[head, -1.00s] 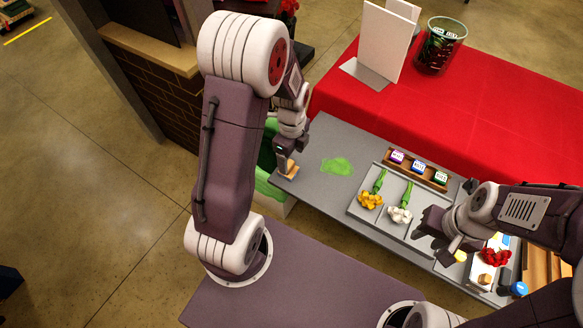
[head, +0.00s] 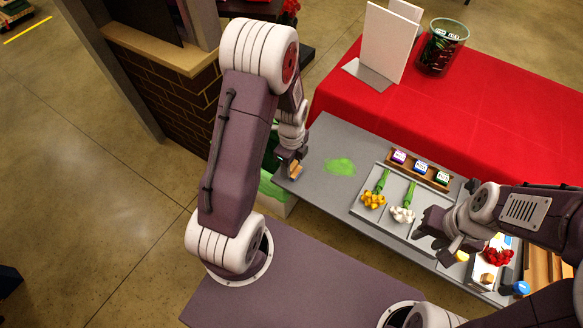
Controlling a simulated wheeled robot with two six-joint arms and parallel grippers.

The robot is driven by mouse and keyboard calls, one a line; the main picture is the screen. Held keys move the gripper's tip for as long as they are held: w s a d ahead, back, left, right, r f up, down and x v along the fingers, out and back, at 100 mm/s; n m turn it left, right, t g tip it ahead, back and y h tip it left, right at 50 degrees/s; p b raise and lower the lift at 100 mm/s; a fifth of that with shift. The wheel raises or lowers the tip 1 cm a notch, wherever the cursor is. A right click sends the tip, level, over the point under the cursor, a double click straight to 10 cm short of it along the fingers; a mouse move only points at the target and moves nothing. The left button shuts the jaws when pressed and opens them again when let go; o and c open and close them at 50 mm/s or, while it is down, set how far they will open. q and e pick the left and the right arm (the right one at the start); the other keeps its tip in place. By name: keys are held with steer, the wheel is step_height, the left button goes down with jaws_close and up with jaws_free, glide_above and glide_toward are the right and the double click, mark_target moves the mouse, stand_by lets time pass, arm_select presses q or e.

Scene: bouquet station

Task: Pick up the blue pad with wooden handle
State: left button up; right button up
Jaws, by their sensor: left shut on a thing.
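My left gripper (head: 292,165) is over the left end of the grey table and is shut on the pad with wooden handle (head: 295,171). Only a small tan wooden part of the pad shows below the fingers; its blue side is hidden. I cannot tell whether the pad touches the table. My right gripper (head: 437,236) is above the right part of the tray, near the white flowers; whether its jaws are open is hard to make out.
A green patch (head: 340,167) lies on the grey table (head: 325,140). A tray (head: 365,212) holds yellow flowers (head: 373,200) and white flowers (head: 402,214). A wooden rack (head: 434,183) with labelled jars stands behind. Red flowers (head: 498,257) are at right. A green bin (head: 272,187) stands at left.

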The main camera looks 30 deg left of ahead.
arm_select(q)
step_height(320, 180, up, 4)
steer(key=shift+w+r, duration=0.1)
steer(key=shift+r, duration=0.1)
steer(key=d+r, duration=0.6)
steer(key=d, duration=0.5)
steer(key=shift+w+d+r, duration=0.3)
steer(key=shift+d+r, duration=0.05)
